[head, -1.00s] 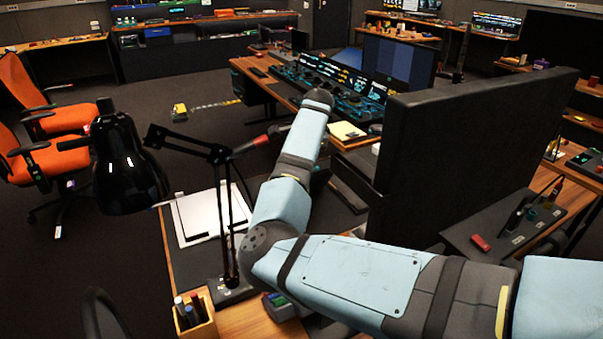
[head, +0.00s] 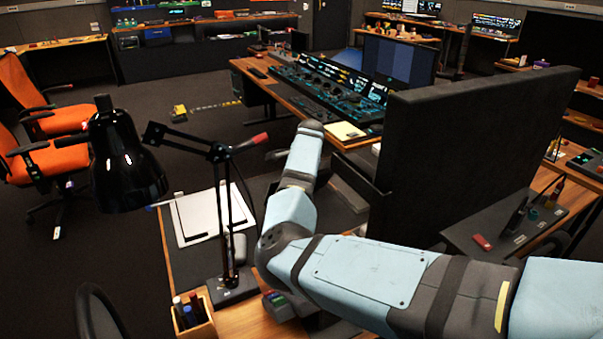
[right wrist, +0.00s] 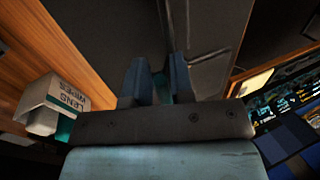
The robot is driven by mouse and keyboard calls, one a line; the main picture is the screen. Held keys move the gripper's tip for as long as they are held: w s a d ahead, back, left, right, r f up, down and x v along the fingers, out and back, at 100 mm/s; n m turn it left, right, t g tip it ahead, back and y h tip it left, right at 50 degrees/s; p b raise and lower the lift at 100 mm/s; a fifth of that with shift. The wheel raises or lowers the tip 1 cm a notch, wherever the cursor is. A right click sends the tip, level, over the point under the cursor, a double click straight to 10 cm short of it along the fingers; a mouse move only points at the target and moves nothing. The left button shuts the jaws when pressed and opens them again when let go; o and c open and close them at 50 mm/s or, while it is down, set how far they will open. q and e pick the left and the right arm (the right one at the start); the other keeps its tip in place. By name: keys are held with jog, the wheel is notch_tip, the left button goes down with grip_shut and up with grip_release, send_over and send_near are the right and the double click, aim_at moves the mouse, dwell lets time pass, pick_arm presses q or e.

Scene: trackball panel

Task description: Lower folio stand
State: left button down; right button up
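A pale folio-like board with a white sheet (head: 205,215) lies on the dark desk mat behind the lamp. I cannot tell for sure whether it is the folio stand, or whether it is raised. My right arm reaches across the head view from the right, bent at the elbow, but its fingers cannot be made out there. In the right wrist view my right gripper (right wrist: 159,62) has its two bluish fingers apart, pointing at a dark grey surface (right wrist: 205,35). A teal patch shows between the fingers; I see nothing clearly held. My left gripper is not in view.
A black desk lamp (head: 125,165) stands in front of the board, near a pen box (head: 193,318). A lens wipes box (right wrist: 65,105) is left of my gripper in the wrist view. A console (head: 330,85) stands behind.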

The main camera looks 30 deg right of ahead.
grip_shut()
jog(key=shift+s+p, duration=0.25)
jog(key=shift+p, duration=0.35)
jog(key=shift+s+f+p, duration=0.75)
jog(key=shift+s+p, duration=0.05)
jog(key=shift+p, duration=0.1)
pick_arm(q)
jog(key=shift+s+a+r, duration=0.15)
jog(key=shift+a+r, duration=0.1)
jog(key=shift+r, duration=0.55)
pick_arm(e)
jog(key=shift+o, duration=1.9)
grip_release()
jog(key=shift+r, duration=0.15)
